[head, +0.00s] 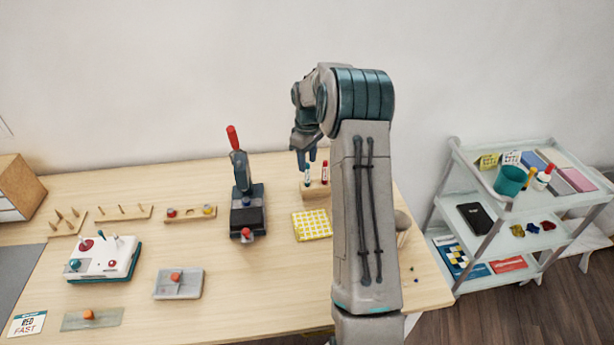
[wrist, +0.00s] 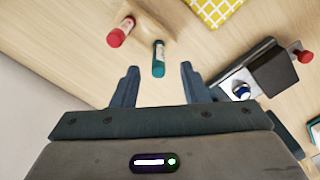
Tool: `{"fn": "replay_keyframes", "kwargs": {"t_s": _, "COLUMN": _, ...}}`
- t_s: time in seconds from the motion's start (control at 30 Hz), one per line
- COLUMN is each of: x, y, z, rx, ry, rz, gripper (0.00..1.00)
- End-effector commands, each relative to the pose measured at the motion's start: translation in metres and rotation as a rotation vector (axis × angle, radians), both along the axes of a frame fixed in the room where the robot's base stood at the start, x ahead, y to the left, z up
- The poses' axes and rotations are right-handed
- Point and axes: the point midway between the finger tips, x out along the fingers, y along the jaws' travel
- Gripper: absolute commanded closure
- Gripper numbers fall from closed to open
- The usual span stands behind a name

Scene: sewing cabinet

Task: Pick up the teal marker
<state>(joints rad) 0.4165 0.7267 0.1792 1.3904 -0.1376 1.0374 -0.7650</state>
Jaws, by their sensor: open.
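The teal marker (head: 307,175) stands upright in a wooden holder (head: 318,193) at the back of the table. In the wrist view the teal marker (wrist: 159,58) is seen from above, between and just beyond the fingertips. My gripper (wrist: 158,72) is open and empty, with a finger on each side of the marker's line. In the head view my gripper (head: 303,158) hangs just above the marker, and it is apart from it as far as I can tell. A red marker (head: 325,172) stands beside it, also in the wrist view (wrist: 121,32).
A yellow patterned cloth (head: 312,225) lies in front of the holder. A black press with a red handle (head: 247,205) stands to the left. The wall is close behind. A cart (head: 470,165) with a teal cup (head: 510,181) stands at the right.

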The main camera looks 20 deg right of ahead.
Motion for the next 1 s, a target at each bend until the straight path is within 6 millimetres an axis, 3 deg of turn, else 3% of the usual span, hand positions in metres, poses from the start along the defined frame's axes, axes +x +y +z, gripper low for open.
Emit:
{"fn": "replay_keyframes", "kwargs": {"t_s": 0.27, "x": 0.000, "y": 0.001, "z": -0.023, "rx": 0.001, "ry": 0.003, "rz": 0.003, "gripper": 0.60}}
{"fn": "replay_keyframes", "kwargs": {"t_s": 0.53, "x": 0.002, "y": 0.000, "z": -0.061, "rx": -0.001, "ry": 0.001, "rz": 0.003, "gripper": 0.60}}
{"fn": "replay_keyframes", "kwargs": {"t_s": 0.83, "x": 0.003, "y": 0.001, "z": -0.068, "rx": -0.001, "ry": -0.001, "rz": 0.004, "gripper": 0.60}}
{"fn": "replay_keyframes", "kwargs": {"t_s": 1.0, "x": 0.003, "y": 0.001, "z": -0.067, "rx": -0.001, "ry": -0.001, "rz": 0.005, "gripper": 1.00}}
